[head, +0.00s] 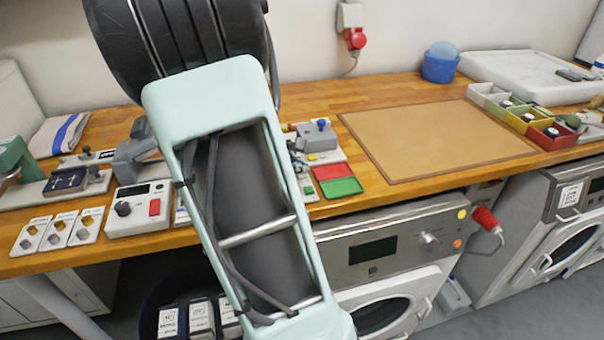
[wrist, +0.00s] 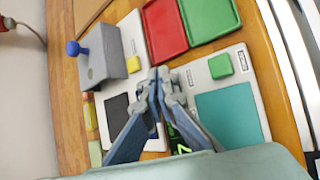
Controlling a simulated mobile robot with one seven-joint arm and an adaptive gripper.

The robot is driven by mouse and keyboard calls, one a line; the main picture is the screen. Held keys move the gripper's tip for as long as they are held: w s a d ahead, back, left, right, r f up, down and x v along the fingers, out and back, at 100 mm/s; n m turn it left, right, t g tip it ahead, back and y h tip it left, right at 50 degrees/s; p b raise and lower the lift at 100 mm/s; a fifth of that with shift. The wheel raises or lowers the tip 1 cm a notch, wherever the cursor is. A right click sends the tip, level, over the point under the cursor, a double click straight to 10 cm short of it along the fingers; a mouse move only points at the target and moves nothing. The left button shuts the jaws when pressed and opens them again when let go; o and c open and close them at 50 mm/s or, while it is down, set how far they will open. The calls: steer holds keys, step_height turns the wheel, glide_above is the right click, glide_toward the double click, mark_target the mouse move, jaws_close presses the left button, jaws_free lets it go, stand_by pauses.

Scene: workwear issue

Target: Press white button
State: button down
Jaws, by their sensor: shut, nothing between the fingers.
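I cannot make out a white button in either view; the arm and fingers hide part of the bench. My gripper (wrist: 158,76) is shut and empty in the wrist view, its fingertips together. It shows over the bench between a white plate with a dark square pad (wrist: 117,115) and a pale plate with a green button (wrist: 220,66) and a teal pad (wrist: 228,117). I cannot tell whether the tips touch anything. In the head view my arm hides the gripper.
A red tray (wrist: 164,30) and green tray (wrist: 207,17) lie just beyond the fingertips. A grey block with a blue knob (wrist: 73,48) stands to their left. In the head view, a white box with a red switch (head: 155,207) is left of my arm. The brown mat (head: 435,140) is clear.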

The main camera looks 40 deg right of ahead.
steer(key=shift+f, duration=0.3)
stand_by(0.5)
steer(key=shift+r+p, duration=0.45)
steer(key=shift+r, duration=0.45)
steer(key=shift+r, duration=0.1)
step_height(320, 180, up, 5)
steer(key=p, duration=0.4)
stand_by(0.6)
